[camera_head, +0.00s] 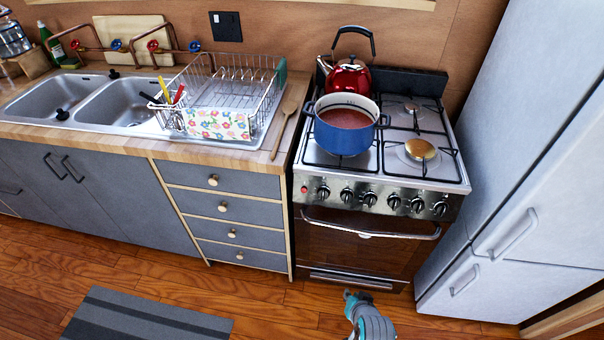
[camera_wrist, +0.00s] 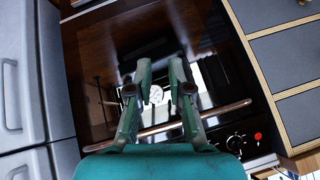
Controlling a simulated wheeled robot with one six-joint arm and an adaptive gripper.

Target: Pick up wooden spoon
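The wooden spoon (camera_head: 284,128) lies on the wooden countertop, in the narrow strip between the dish rack and the stove. Its bowl end points to the back and its handle reaches toward the counter's front edge. My gripper (camera_head: 357,296) is low in front of the oven, well below and in front of the spoon. In the wrist view my gripper (camera_wrist: 160,68) has its two green fingers apart with nothing between them, facing the dark oven door. I cannot make out the spoon in the wrist view.
The dish rack (camera_head: 233,88) stands left of the spoon. Right of it, the stove (camera_head: 399,187) carries a blue pot (camera_head: 344,140) and a red kettle (camera_head: 348,79). The oven handle (camera_head: 372,234) sticks out at the front. A fridge (camera_head: 530,130) stands at the right.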

